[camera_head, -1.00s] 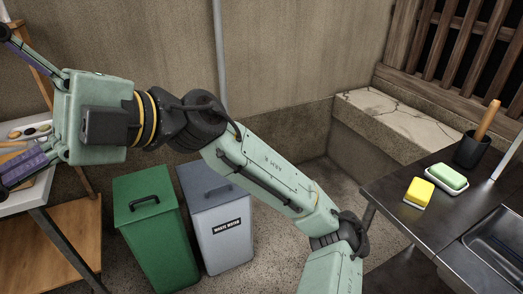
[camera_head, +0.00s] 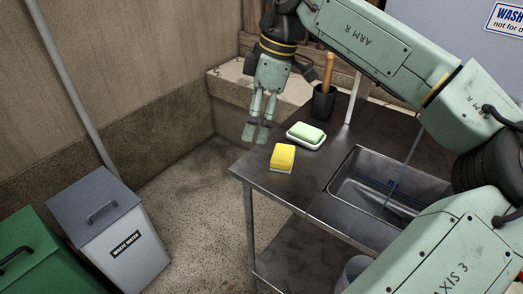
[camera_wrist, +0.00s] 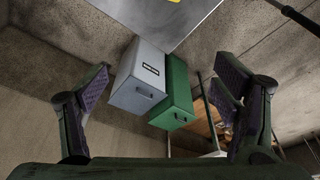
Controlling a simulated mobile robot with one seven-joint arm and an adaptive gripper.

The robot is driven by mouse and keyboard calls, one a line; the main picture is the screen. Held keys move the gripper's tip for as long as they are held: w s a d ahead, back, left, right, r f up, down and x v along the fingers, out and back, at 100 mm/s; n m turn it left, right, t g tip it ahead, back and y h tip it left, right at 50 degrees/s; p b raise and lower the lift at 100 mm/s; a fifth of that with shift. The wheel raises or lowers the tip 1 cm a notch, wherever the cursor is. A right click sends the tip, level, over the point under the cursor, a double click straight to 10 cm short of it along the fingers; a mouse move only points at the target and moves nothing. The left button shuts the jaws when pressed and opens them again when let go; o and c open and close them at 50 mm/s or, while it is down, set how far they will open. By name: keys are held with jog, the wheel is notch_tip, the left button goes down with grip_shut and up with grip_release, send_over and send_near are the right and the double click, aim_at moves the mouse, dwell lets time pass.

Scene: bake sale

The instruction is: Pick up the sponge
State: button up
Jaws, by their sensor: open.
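The sponge (camera_head: 283,155) is yellow with a paler underside and lies on the dark metal sink table (camera_head: 262,178) near its left edge. In the wrist view only a sliver of yellow (camera_wrist: 174,1) shows at the top edge, on the table's grey surface (camera_wrist: 150,25). My gripper (camera_head: 257,134) is to the left of the sponge and slightly behind it in the head view, pointing down. Its fingers are apart and empty, and both show in the wrist view (camera_wrist: 165,82). The gripper does not touch the sponge.
A green soap bar (camera_head: 307,133) on a white dish (camera_head: 293,136) is just behind the sponge. A black cup (camera_head: 323,103) with a wooden-handled tool stands further back. A sink basin (camera_head: 385,190) is at right. Grey (camera_head: 110,225) and green (camera_head: 30,262) bins stand on the floor at left.

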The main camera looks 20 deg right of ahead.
jog(key=s+d+m+h, duration=0.1)
jog(key=d+m+h, duration=0.15)
jog(key=d, duration=0.45)
send_over(284, 153)
jog(key=f, duration=0.2)
jog(key=d+f+y, duration=0.1)
jog(key=shift+f+m+p, duration=0.25)
jog(key=shift+f+p, duration=0.15)
jog(key=shift+a+f+p, duration=0.15)
jog(key=shift+f+p, duration=0.2)
jog(key=shift+f, duration=0.7)
jog(key=shift+a+f+p, duration=0.2)
jog(key=shift+f+p, duration=0.15)
jog(key=shift+f, duration=0.65)
jog(key=shift+a+f+p, duration=0.15)
jog(key=shift+f+p, duration=0.2)
jog(key=shift+f, duration=0.7)
jog(key=shift+c, duration=0.2)
